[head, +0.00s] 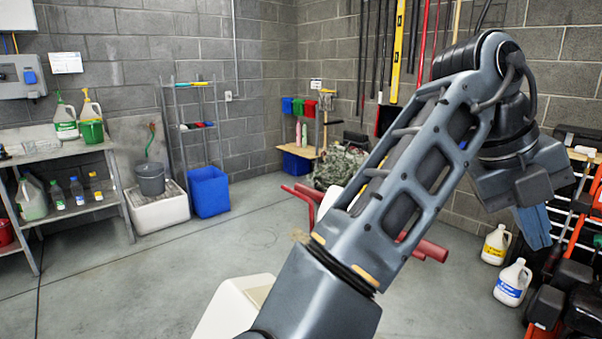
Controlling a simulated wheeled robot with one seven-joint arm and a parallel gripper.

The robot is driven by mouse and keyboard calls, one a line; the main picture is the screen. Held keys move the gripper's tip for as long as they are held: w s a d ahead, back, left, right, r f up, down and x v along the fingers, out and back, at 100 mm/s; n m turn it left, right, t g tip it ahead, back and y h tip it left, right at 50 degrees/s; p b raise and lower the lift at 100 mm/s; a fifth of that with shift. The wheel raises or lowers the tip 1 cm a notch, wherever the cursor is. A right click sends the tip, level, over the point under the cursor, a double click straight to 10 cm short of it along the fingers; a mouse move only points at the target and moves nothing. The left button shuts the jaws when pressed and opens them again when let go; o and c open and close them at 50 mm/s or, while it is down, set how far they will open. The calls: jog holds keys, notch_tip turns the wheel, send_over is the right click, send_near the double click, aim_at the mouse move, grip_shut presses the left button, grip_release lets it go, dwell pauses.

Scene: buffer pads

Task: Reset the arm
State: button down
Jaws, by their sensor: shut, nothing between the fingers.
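My arm rises from the bottom middle of the head view, leans up to the right and bends down at its far end. My gripper (535,228) hangs at the right, pointing down, with its blue-grey fingers shut together and nothing between them. It is in the air, in front of the back wall in the picture. No object is held.
A white jug (496,245) and another jug (513,283) stand on the floor at right, beside a cluttered rack. A metal shelf table (108,147) with bottles is at left. A blue bin (208,193) stands further back. The left-middle floor is clear.

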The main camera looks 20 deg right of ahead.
jog(key=w+d+n+t+h, duration=0.3)
jog(key=d+n+t+h, duration=0.2)
jog(key=d+n+h, duration=0.7)
jog(key=s+a+f+n+t+y, duration=0.1)
jog(key=a+f+n+t+y, duration=0.55)
jog(key=n, duration=0.65)
jog(key=s+a+f+n+t+y, duration=0.2)
jog(key=a+f+n+t+y, duration=0.2)
jog(key=a+f+n+t, duration=0.6)
jog(key=s+a+f+n+g+y, duration=0.1)
jog(key=s+a, duration=0.3)
jog(key=s, duration=0.4)
jog(key=s+a+f+n+g+y, duration=0.1)
jog(key=s+a+f+n+y, duration=0.1)
jog(key=s, duration=0.6)
jog(key=s+a+f+n+g+y, duration=0.1)
jog(key=s+a+n+y, duration=0.2)
jog(key=s+a+n, duration=0.2)
jog(key=s+a, duration=0.2)
jog(key=s, duration=0.1)
jog(key=shift+a+f+y, duration=0.3)
jog(key=shift+a+y, duration=0.05)
jog(key=shift+a, duration=0.05)
jog(key=shift+w, duration=0.1)
